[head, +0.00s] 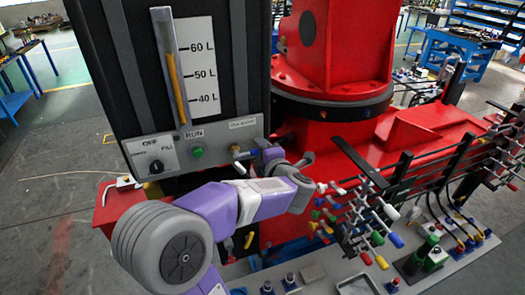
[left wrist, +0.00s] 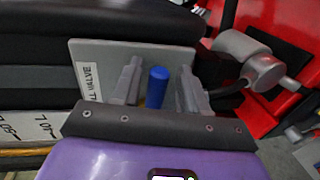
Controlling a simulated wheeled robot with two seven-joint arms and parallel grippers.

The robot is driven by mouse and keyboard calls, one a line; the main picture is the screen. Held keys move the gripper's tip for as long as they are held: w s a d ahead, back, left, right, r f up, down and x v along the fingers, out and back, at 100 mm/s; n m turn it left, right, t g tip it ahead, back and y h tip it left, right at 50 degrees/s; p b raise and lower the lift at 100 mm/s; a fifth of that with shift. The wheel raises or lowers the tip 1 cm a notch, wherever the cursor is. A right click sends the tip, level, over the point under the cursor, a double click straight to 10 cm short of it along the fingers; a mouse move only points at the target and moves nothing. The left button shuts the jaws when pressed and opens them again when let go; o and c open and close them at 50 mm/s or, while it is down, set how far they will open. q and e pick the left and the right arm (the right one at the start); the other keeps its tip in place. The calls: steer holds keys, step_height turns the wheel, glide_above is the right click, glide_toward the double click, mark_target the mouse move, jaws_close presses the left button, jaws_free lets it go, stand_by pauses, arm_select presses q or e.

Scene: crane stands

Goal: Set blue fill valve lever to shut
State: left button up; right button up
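The blue fill valve lever (left wrist: 157,86) stands up between the two fingers of my left gripper (left wrist: 160,86) in the left wrist view. The fingers are apart, with a gap showing on each side of the lever. A plate with a partly covered valve label (left wrist: 89,84) lies behind. In the head view, my left gripper (head: 245,162) is at the right side of the control panel (head: 218,143), below its label. My right gripper is not in view.
A sight gauge (head: 170,65) shows yellow fluid up to near 60 L. A selector knob (head: 156,167) and green button (head: 198,152) are on the panel. A grey fitting (left wrist: 255,68) is close to the right of my left gripper. Several coloured levers (head: 350,215) stand at right.

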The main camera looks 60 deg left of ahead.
arm_select(q)
steer(key=w+v, duration=0.1)
steer(key=v, duration=0.6)
steer(key=shift+s+d+b, duration=0.25)
steer(key=shift+s+b, duration=0.2)
steer(key=shift+s, duration=0.05)
stand_by(0.3)
